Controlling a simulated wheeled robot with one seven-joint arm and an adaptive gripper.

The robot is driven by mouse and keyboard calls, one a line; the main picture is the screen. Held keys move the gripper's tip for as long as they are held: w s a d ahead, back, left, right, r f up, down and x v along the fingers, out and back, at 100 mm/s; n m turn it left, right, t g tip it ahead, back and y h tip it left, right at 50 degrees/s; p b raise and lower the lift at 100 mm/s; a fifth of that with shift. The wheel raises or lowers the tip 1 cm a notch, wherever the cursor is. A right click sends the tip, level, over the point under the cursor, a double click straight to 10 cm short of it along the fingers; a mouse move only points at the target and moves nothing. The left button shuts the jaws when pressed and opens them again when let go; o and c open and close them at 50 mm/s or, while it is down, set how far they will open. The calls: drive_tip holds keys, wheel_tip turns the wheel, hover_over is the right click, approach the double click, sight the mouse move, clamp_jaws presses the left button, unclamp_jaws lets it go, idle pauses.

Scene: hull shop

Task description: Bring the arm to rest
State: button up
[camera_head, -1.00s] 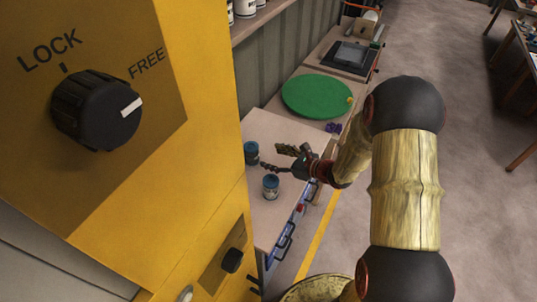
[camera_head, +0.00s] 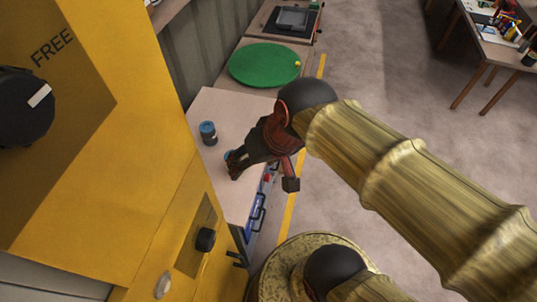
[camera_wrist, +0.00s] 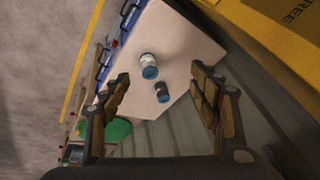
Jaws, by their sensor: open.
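My gripper (camera_head: 233,168) hangs above the bench (camera_head: 236,103) in the head view, its fingers pointing down and to the left. In the wrist view my gripper (camera_wrist: 163,90) has its two padded fingers wide apart, with nothing held between them. Two blue-and-white cans show beyond the fingers: one (camera_wrist: 149,66) and a darker one (camera_wrist: 162,92). In the head view one can (camera_head: 208,133) stands clear, and the other (camera_head: 229,157) is mostly hidden behind my gripper. My arm crosses the right half of the head view.
A yellow cabinet (camera_head: 125,140) stands close on the left, its black knob (camera_head: 22,108) pointing toward FREE. Blue drawers with handles (camera_head: 257,212) face the aisle. Open floor (camera_head: 390,70) lies right, with a cluttered table (camera_head: 500,38) beyond.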

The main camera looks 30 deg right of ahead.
drive_tip(key=d+r+n, duration=0.1)
drive_tip(key=s+d+r+t+h, duration=0.1)
drive_tip(key=d, duration=0.1)
drive_tip(key=shift+s+r+n+h, duration=0.1)
drive_tip(key=shift+s+n+h, duration=0.05)
drive_tip(key=shift+n+h, duration=0.2)
